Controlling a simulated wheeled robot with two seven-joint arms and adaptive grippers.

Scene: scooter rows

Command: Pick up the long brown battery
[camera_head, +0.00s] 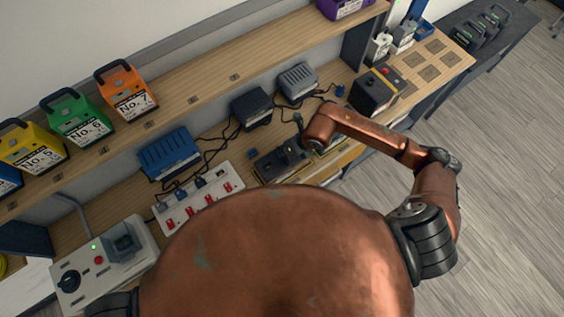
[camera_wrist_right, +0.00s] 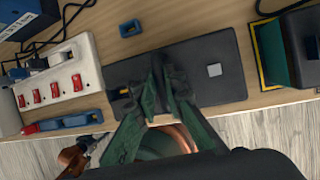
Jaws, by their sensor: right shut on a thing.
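My right gripper (camera_wrist_right: 165,85) is low over the bench, its green fingers close together above a long dark grey block (camera_wrist_right: 218,65) with a small pale square on top. In the head view this dark block (camera_head: 268,166) lies near the bench's front edge, partly behind my right gripper (camera_head: 299,138). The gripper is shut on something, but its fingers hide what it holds. I cannot tell whether the dark block is the long brown battery; no plainly brown battery shows. My left gripper is not in view.
A white power strip (camera_head: 199,198) with red switches and a blue box (camera_head: 168,153) stand left of the block. A dark box with yellow (camera_head: 374,91) stands right of it. Numbered coloured batteries, such as orange No. 7 (camera_head: 127,91), line the shelf. Cables lie behind.

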